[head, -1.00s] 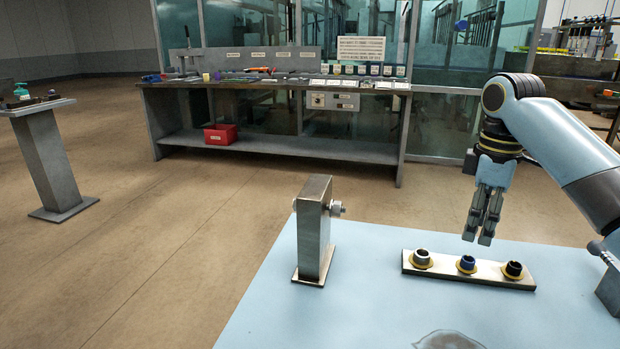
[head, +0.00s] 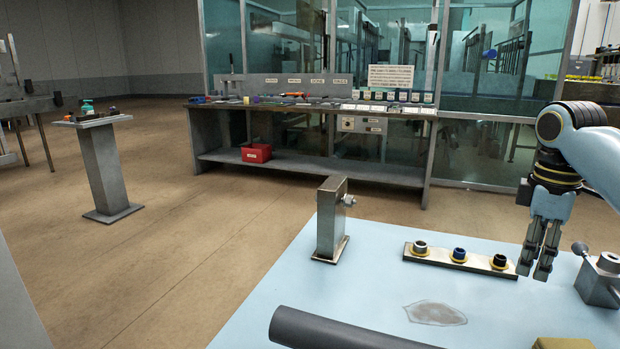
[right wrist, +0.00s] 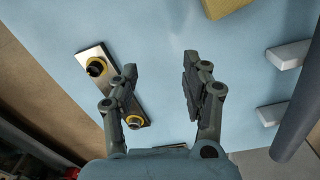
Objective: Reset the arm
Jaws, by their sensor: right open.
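My right gripper (head: 539,262) hangs fingers down over the light blue table (head: 330,290), just right of a metal strip (head: 436,256) with three round sockets. In the right wrist view the gripper (right wrist: 158,85) shows its two fingers apart with nothing between them. The strip (right wrist: 110,93) lies to the left there, partly hidden by the left finger. My left gripper is not in view.
An upright metal block (head: 331,220) with a bolt stands on the table's left part. A dark cylinder (head: 345,332) is at the front. A metal fixture (head: 602,280) stands at the right edge. A grey workbench (head: 310,165) and pedestal (head: 105,170) stand on the floor beyond.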

